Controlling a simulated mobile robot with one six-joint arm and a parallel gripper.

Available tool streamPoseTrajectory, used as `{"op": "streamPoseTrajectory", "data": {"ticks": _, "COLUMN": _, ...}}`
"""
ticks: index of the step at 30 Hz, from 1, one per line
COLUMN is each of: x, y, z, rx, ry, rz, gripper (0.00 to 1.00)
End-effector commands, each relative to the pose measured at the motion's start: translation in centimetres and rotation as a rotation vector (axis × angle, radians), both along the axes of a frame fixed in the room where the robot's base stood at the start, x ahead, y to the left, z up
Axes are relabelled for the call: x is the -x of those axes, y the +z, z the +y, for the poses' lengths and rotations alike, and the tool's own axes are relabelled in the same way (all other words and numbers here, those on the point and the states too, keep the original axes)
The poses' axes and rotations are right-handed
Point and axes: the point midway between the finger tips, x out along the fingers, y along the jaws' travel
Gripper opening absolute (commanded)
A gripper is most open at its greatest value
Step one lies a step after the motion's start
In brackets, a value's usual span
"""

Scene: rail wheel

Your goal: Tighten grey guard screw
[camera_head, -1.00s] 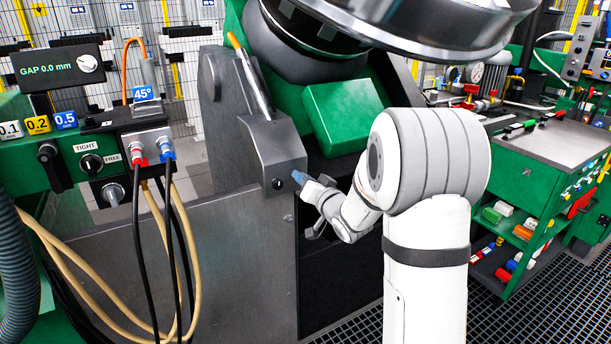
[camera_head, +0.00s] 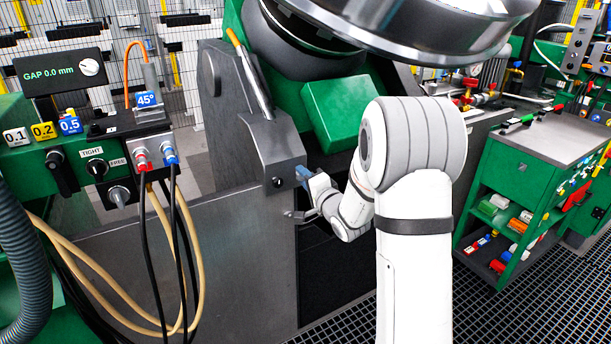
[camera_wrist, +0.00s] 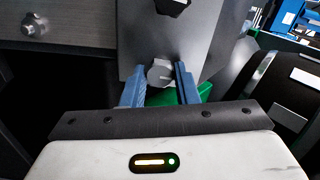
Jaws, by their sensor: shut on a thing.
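The grey guard screw (camera_wrist: 160,72) has a pale hex head and stands out of the lower end of the dark grey guard block (camera_wrist: 155,35) in the wrist view. My gripper (camera_wrist: 160,84) has its two blue fingers on either side of this head and is shut on it. In the head view my gripper (camera_head: 303,173) is at the right side of the guard block (camera_head: 275,145), near its lower edge. The screw itself is hidden there by the block and fingers.
A green box (camera_head: 343,112) and a large steel wheel (camera_head: 400,30) are close above my arm. A panel with a TIGHT/FREE knob (camera_head: 97,167) and hanging cables (camera_head: 180,260) is at the left. A green tool cart (camera_head: 520,170) stands at the right.

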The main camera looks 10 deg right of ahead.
Motion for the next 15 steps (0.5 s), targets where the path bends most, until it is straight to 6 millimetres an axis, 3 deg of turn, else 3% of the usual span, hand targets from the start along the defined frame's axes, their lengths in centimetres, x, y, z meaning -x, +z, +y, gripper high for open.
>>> {"op": "streamPoseTrajectory", "data": {"ticks": 15, "x": -0.04, "y": -0.01, "z": -0.05, "rx": -0.057, "ry": -0.002, "rz": 0.018, "gripper": 0.04}}
